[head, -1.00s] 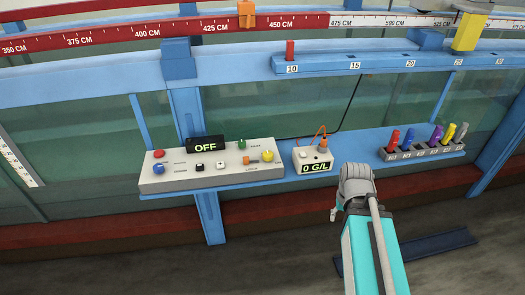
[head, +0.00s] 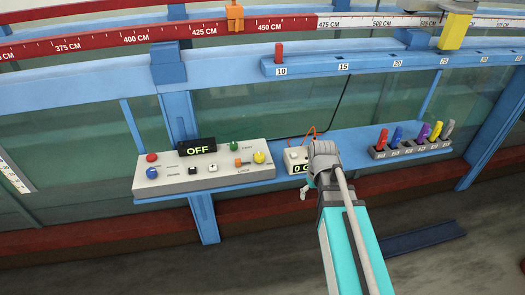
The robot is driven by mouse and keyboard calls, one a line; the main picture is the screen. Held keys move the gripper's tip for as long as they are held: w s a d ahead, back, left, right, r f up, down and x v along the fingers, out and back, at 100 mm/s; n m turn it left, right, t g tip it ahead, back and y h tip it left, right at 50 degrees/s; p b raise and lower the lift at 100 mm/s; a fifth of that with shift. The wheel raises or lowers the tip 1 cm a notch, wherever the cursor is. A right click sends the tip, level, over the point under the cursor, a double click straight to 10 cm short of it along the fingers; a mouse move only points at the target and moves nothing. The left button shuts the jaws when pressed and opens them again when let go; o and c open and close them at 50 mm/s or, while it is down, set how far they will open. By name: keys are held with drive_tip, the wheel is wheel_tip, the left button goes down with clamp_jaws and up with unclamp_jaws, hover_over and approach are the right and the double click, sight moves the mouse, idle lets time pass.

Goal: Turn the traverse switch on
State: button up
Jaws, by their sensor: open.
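The control panel (head: 220,176) is a pale box on the blue rail. It carries several round knobs and buttons in red, blue, black, white, green and yellow. A small orange switch (head: 243,162) sits near its right side. Its black display (head: 197,147) reads OFF in green. The small labels are too blurred to tell which control is the traverse switch. My gripper (head: 306,191) is open, right of the panel and apart from it in the picture. The wrist hides part of the gripper.
A small meter box (head: 295,160) with an orange cable stands right of the panel, partly covered by my wrist. A rack (head: 410,149) of coloured pieces is farther right on the blue shelf. The glass flume wall (head: 250,110) stands behind. A blue upright (head: 203,215) runs below the panel.

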drive_tip(key=w+a+r+n+p, duration=0.65)
drive_tip(key=w+a, duration=0.25)
drive_tip(key=w, duration=0.3)
wheel_tip(320, 180, up, 6)
drive_tip(key=f+n+p, duration=0.1)
drive_tip(key=n+p, duration=0.3)
drive_tip(key=n, duration=0.4)
hover_over(260, 155)
drive_tip(key=shift+r, duration=0.25)
drive_tip(key=shift+f, duration=0.15)
wheel_tip(260, 155, down, 14)
drive_tip(key=b, duration=1.3)
drive_tip(key=shift+r, duration=0.25)
drive_tip(key=shift+c, duration=0.2)
